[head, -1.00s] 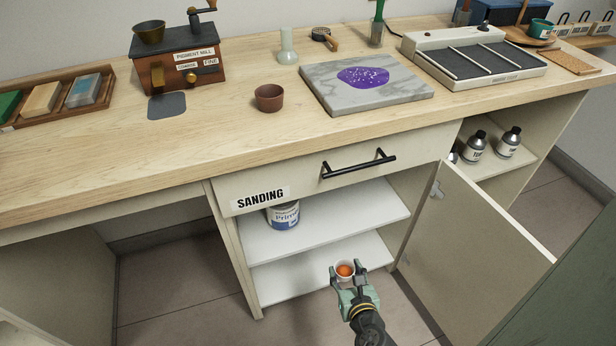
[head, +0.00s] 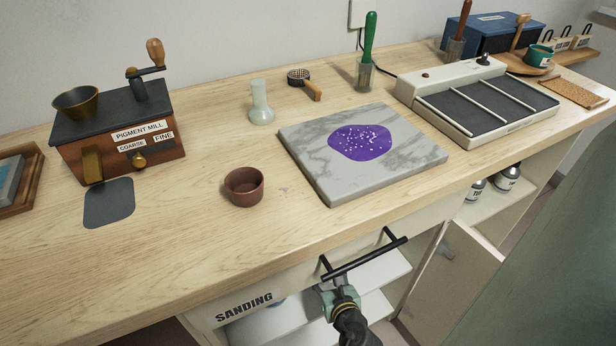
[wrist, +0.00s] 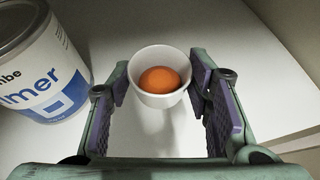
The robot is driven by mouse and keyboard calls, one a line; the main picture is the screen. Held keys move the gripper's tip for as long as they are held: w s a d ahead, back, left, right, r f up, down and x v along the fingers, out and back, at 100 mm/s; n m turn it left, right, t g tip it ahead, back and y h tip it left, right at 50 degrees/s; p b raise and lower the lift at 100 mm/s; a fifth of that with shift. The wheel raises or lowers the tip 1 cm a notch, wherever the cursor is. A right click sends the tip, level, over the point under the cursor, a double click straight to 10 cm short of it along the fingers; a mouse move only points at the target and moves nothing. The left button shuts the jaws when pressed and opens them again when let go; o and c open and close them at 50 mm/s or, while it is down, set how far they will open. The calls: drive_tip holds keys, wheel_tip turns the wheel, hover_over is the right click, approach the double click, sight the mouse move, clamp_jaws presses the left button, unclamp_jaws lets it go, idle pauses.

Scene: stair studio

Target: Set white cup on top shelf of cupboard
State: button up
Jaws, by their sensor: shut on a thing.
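My gripper (wrist: 160,78) is shut on the white cup (wrist: 158,100), with one finger on each side of it. The cup is upright and has an orange round thing (wrist: 160,79) inside. The cup is over the white upper shelf (wrist: 150,140) of the open cupboard, to the right of the primer can (wrist: 42,65). I cannot tell whether its base touches the shelf. In the head view my gripper (head: 336,292) reaches in under the drawer handle, and the cup is hidden there. The upper shelf (head: 378,268) shows partly beside it.
The black drawer handle (head: 365,258) is just above my gripper. The open cupboard door (head: 450,290) stands to the right. A brown bowl (head: 244,187), a marble slab (head: 330,180) and a pigment mill (head: 120,130) are on the worktop. The shelf right of the cup is clear.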

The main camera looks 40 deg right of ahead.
drive_tip(key=w+d, duration=0.2)
drive_tip(key=w, duration=0.1)
drive_tip(key=w+d+p, duration=0.1)
drive_tip(key=w+d, duration=0.2)
drive_tip(key=w, duration=0.1)
drive_tip(key=w+d+f, duration=0.1)
drive_tip(key=w+d, duration=0.1)
drive_tip(key=w, duration=0.2)
drive_tip(key=shift+d, duration=0.2)
drive_tip(key=shift+w+f, duration=0.1)
drive_tip(key=shift+f, duration=1.75)
drive_tip(key=shift+f, duration=0.2)
drive_tip(key=o, duration=1.1)
drive_tip(key=shift+o, duration=0.2)
drive_tip(key=shift+r, duration=0.3)
drive_tip(key=v, duration=1.2)
drive_tip(key=shift+f, duration=0.1)
